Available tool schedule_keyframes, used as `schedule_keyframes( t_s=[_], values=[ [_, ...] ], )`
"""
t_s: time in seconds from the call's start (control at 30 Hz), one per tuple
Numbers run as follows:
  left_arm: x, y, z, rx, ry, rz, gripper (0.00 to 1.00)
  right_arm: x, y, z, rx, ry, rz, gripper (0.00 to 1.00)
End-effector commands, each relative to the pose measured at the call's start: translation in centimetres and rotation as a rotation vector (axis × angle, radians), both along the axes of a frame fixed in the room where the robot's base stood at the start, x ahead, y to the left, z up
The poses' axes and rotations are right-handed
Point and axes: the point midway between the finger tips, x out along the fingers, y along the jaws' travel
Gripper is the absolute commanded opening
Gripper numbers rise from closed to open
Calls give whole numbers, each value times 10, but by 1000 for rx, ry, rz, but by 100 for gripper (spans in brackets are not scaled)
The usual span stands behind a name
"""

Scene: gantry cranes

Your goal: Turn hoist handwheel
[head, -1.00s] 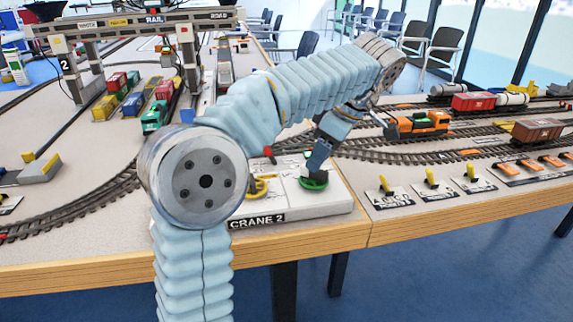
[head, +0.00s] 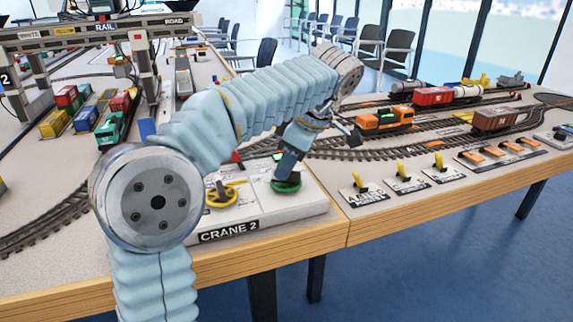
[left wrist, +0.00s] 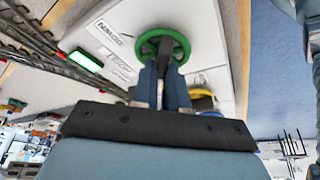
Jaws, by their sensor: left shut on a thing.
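The green handwheel (head: 286,186) is on the white CRANE 2 panel (head: 310,208) at the table's front edge. It also shows in the left wrist view (left wrist: 183,39), at the top middle. My left gripper (head: 287,172) reaches down to this wheel from above, and its fingers are shut on it. The fingertips (left wrist: 163,55) hide part of the wheel's hub and rim. A yellow handwheel (head: 226,194) stands on the same panel to the left, apart from the gripper. My right gripper is not in view.
Behind the panel are curved tracks, an orange locomotive (head: 384,120) and a brown wagon (head: 495,119). Yellow switch levers (head: 402,173) line the front edge to the right. A gantry crane (head: 142,62) spans the tracks at the left.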

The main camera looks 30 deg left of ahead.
Motion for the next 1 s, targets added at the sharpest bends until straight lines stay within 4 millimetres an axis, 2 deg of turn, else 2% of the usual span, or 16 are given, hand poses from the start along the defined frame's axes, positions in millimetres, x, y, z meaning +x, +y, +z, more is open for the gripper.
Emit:
schedule_keyframes(
  t_s=[0.27, 0.47, 1.0],
  values=[
    [0, 0, 0, 0, 0, -38, 0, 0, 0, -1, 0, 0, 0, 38],
    [-1, 0, 0, 1, -1, -146, 0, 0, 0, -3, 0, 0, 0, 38],
    [-2, 1, 0, 1, -1, -640, 0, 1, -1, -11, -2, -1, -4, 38]
  ],
)
